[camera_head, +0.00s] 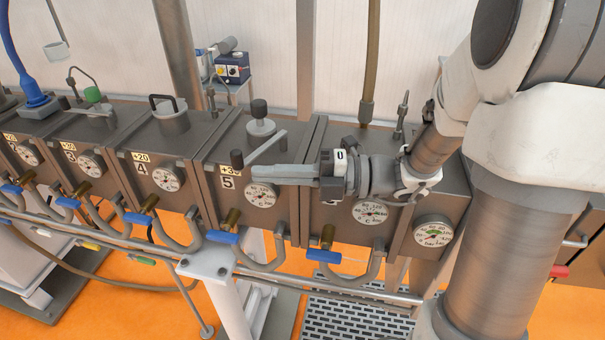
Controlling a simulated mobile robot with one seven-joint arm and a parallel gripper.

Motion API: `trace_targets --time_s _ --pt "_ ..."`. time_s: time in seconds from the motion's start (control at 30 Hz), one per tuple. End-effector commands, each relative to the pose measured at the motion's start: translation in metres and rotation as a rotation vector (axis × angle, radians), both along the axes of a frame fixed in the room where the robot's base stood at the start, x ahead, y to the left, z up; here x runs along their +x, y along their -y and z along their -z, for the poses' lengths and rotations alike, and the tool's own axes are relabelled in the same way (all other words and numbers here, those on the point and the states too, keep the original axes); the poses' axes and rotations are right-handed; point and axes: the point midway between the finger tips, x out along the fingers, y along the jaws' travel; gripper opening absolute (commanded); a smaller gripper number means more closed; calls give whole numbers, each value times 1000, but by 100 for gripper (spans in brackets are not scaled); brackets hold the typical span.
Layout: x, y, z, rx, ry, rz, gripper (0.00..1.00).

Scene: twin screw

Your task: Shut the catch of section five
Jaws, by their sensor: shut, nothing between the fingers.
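Section five (214,158) is a grey metal box with a "5" label and a round dial on its front. Its catch (266,146) shows as a light grey bar slanting across the front top edge, with a dark cylindrical knob (237,159) at its lower left end. My gripper (254,172) comes in from the right with its fingers pointing left. The fingers are shut and empty, just below the bar and close to the right of the knob. I cannot tell whether they touch the catch. My fingers partly hide the front above the dial.
Sections three and four (140,168) stand to the left. A dark-knobbed lid (259,120) stands on top of section five. Blue-handled valves (222,237) and a pipe rail run below. A vertical post (305,60) rises behind.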

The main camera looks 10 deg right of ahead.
Motion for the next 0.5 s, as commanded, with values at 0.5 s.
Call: trace_targets --time_s 0.5 --pt "31 -17 0 0 1 3 0"
